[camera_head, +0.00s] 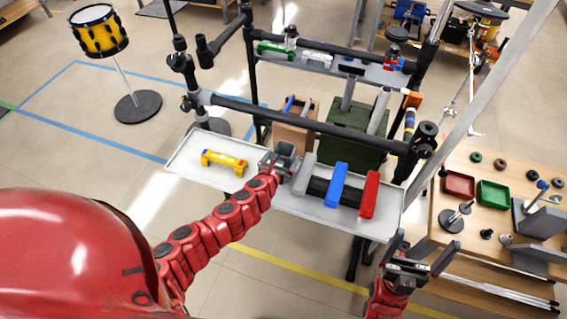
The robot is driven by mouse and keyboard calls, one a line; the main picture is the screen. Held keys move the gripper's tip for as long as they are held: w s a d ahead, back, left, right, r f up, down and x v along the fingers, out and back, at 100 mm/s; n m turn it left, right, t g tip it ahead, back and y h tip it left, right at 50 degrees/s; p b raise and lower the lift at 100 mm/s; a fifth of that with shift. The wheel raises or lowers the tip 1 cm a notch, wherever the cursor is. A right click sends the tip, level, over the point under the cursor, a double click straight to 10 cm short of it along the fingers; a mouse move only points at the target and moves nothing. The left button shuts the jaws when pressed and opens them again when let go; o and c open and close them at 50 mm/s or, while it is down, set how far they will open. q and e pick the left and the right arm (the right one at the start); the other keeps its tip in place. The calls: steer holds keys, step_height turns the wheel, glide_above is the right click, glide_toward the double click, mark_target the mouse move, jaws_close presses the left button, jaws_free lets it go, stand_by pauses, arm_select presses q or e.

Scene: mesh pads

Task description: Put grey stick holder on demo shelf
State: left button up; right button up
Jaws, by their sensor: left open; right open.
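A light tray-like shelf (234,186) spans the frame in front of me. On it a grey bar-shaped piece (304,174) lies beside a blue bar (336,186) and a red bar (369,195), with black parts between them. I cannot tell for sure whether this grey piece is the stick holder. My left gripper (279,163) is open just left of the grey piece, over the shelf; contact cannot be told. My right gripper (420,256) is open and empty, off the shelf's right front corner. A higher back shelf (370,72) holds a pale grey piece (317,60).
A yellow holder (224,162) sits on the shelf's left part. Black frame bars (310,124) cross above its back edge. A wooden table (450,215) with red (458,184) and green trays (494,194) stands at right. A yellow drum (99,32) stands back left.

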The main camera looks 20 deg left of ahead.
arm_select(q)
steer(key=shift+w+d, duration=0.1)
steer(key=shift+w, duration=0.05)
steer(key=c, duration=1.3)
steer(key=shift+c, duration=0.9)
steer(key=shift+r, duration=0.1)
